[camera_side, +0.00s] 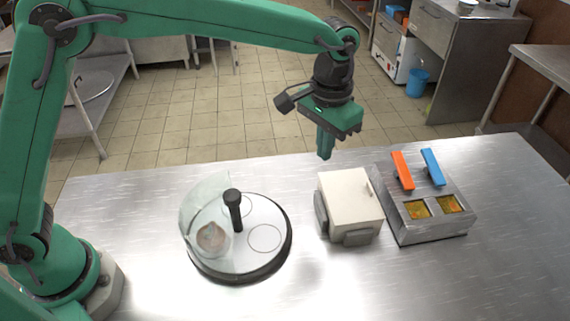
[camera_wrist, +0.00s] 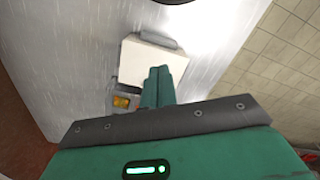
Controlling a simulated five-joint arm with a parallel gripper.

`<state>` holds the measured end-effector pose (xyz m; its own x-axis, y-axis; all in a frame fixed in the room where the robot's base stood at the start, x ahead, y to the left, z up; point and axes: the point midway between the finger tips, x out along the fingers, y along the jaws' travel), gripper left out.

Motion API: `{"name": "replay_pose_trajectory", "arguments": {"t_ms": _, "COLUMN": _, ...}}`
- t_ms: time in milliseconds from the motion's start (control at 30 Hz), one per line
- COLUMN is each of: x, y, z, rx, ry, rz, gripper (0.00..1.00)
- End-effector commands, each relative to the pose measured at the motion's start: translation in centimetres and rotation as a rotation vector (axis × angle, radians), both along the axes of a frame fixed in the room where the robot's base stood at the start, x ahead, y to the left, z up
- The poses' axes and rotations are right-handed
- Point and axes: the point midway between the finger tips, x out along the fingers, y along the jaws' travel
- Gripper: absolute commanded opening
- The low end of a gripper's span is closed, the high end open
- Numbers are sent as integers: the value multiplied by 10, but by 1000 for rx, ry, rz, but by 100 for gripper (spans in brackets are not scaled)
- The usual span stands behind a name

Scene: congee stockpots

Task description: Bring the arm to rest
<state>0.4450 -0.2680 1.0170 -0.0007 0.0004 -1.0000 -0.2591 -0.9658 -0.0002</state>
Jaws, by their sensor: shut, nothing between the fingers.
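My gripper (camera_side: 324,152) hangs in the air above the back edge of the steel table, pointing down, with its green fingers together and empty. In the wrist view my gripper (camera_wrist: 159,72) shows its closed fingers in front of the cream box. My green arm stretches from the left of the side view across the top to the gripper. The gripper is apart from everything on the table.
On the table (camera_side: 400,285) stand a round turntable (camera_side: 262,262) with a clear shield and black knob, a cream box (camera_side: 350,200) with grey pads, and a steel unit (camera_side: 428,228) with orange (camera_side: 402,170) and blue (camera_side: 433,167) levers. The front right of the table is clear.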

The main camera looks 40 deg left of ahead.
Motion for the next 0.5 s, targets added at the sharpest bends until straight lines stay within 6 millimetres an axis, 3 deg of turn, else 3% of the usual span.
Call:
{"name": "replay_pose_trajectory", "arguments": {"t_ms": 267, "x": 0, "y": 3, "z": 3, "rx": -3, "ry": -5, "rz": 3, "gripper": 0}}
{"name": "replay_pose_trajectory", "arguments": {"t_ms": 500, "x": -6, "y": 30, "z": 23, "rx": -20, "ry": -37, "rz": 24, "gripper": 0}}
